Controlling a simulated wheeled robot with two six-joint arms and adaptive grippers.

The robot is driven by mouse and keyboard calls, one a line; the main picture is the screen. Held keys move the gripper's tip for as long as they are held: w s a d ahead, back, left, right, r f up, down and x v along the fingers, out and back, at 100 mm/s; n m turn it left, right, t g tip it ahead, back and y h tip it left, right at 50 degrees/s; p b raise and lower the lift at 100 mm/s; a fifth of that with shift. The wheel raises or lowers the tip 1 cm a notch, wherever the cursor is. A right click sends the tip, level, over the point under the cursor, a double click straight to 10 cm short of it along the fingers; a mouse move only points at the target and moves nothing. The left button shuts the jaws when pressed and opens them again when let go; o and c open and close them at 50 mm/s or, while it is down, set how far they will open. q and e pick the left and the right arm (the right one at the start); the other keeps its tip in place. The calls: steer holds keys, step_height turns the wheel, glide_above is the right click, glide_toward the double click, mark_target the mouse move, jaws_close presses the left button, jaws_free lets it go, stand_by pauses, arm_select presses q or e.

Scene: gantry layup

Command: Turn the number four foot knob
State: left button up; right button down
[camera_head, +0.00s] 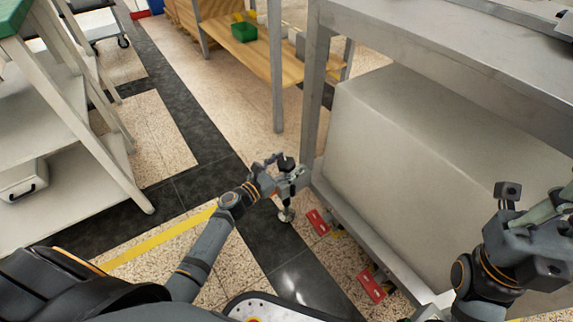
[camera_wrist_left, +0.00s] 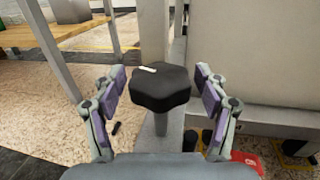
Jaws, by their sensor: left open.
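A black lobed knob (camera_wrist_left: 160,88) with a small white mark on top sits on a grey upright stem in the left wrist view. It also shows in the head view (camera_head: 286,163), beside the steel frame's near leg. My left gripper (camera_head: 283,174) is open, with one finger on each side of the knob. In the wrist view gaps show between the finger pads and the knob. The knob's number cannot be read. My right gripper (camera_head: 535,225) is at the right, over the large grey block, away from the knob; its fingers are unclear.
A large grey block (camera_head: 420,150) stands inside the steel frame. Red floor plates (camera_head: 318,222) lie along its base. A wooden shelf (camera_head: 265,62) with a green bin (camera_head: 244,32) stands behind. A white shelf cart (camera_head: 70,165) stands left. The floor between is clear.

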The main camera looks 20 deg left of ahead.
arm_select(q)
steer(key=c, duration=1.2)
steer(key=shift+o, duration=0.2)
steer(key=m+g+h+b, duration=0.1)
steer(key=m+g+h, duration=0.1)
steer(key=h, duration=0.1)
steer(key=shift+f, duration=0.15)
steer(key=shift+m+g+h+b, duration=0.45)
steer(key=shift+m+g+h, duration=0.65)
steer(key=shift+m+h, duration=0.1)
steer(key=shift+s+m+g+h, duration=0.1)
steer(key=shift+m+g+h, duration=0.3)
steer(key=shift+g, duration=0.1)
steer(key=o, duration=1.2)
steer(key=shift+c, duration=0.2)
